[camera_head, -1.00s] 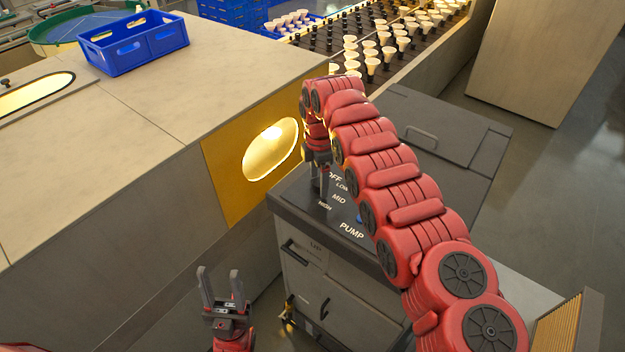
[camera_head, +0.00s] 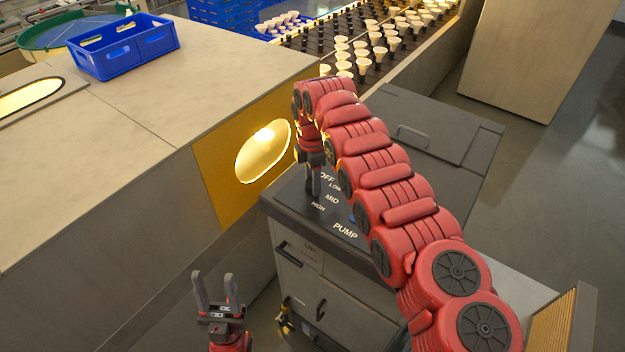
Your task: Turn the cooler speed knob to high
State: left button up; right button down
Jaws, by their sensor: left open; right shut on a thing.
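The grey cooler (camera_head: 285,209) has a dark top panel lettered OFF, LOW, MID and HIGH (camera_head: 318,207), with PUMP nearer the front. My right gripper (camera_head: 314,190) points down onto the panel beside these words. It is shut on the speed knob, which its fingers hide, so the knob's setting cannot be read. My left gripper (camera_head: 217,294) is open and empty, fingers up, low in front of the cooler and to its left.
A yellow panel with a lit oval opening (camera_head: 263,151) stands just left of my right gripper. A blue part (camera_head: 353,218) shows near PUMP, partly behind my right arm. A blue crate (camera_head: 123,50) sits on the pale counter. Bulbs stand in rows behind.

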jog(key=shift+w+f+m+b, duration=0.1)
jog(key=shift+f+m+b, duration=0.1)
jog(key=shift+m+b, duration=1.7)
jog(key=shift+b, duration=0.25)
jog(key=m+b, duration=0.1)
jog(key=m, duration=0.1)
jog(key=shift+r+m, duration=0.2)
jog(key=shift+m, duration=0.2)
jog(key=m, duration=0.2)
jog(key=shift+m, duration=0.3)
jog(key=m, duration=0.4)
jog(key=shift+r+m, duration=0.1)
jog(key=shift+m, duration=0.2)
jog(key=m, duration=0.9)
jog(key=shift+d+m, duration=0.1)
jog(key=shift+m, duration=1.8)
jog(key=shift+w, duration=0.1)
